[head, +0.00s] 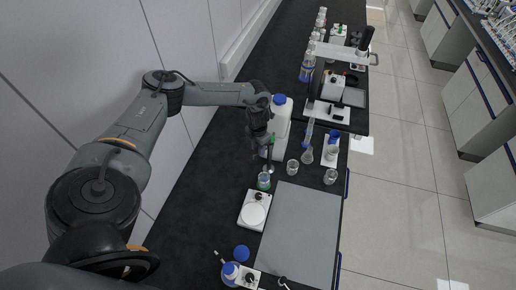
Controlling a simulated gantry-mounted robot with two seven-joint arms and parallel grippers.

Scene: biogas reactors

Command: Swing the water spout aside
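My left gripper (262,137) is a dark shape at the end of the grey arm that comes in from the left. It hangs beside a white container with a blue cap (281,115). A thin grey upright piece (270,158) shows just below the gripper, above a small glass vessel with green on it (264,181). I cannot tell whether this piece is the water spout or part of the gripper. The fingertips are too small and dark to tell if they touch anything. My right gripper is not in view.
Glass beakers (292,167) and a flask (308,155) stand right of the container. A white plate device (254,210) and a bare grey mat (300,225) lie nearer. Blue-capped bottles (307,68) stand farther along the black bench. A wall runs along the left.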

